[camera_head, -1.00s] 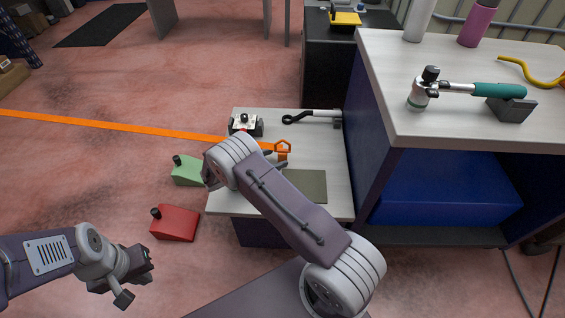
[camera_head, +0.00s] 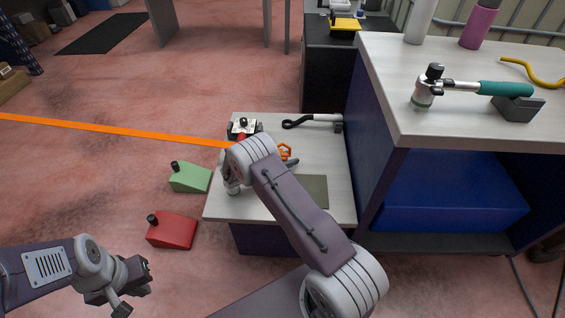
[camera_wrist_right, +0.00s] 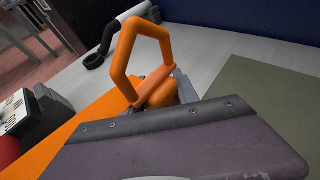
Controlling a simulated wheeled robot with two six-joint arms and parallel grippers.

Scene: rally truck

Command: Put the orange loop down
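The orange loop (camera_wrist_right: 150,45) stands up, tilted, in the right wrist view, just beyond the dark edge of my right gripper (camera_wrist_right: 165,88). It also shows small past my right arm over the low table in the head view (camera_head: 286,152). An orange piece at its foot sits between grey finger parts, so my right gripper appears shut on it; most of the fingers are hidden. I cannot tell whether the loop touches the table (camera_head: 232,208). A flat orange band (camera_wrist_right: 85,120) runs from it to the lower left. My left gripper (camera_head: 140,275) is low over the floor, away from the table, its opening unclear.
A black-and-white device (camera_head: 243,127) and a black-ended tool (camera_head: 312,121) lie at the table's back. An olive mat (camera_head: 313,190) lies at its right. Green (camera_head: 190,178) and red (camera_head: 173,230) wedges stand on the floor. The taller workbench (camera_head: 390,100) bounds the right side.

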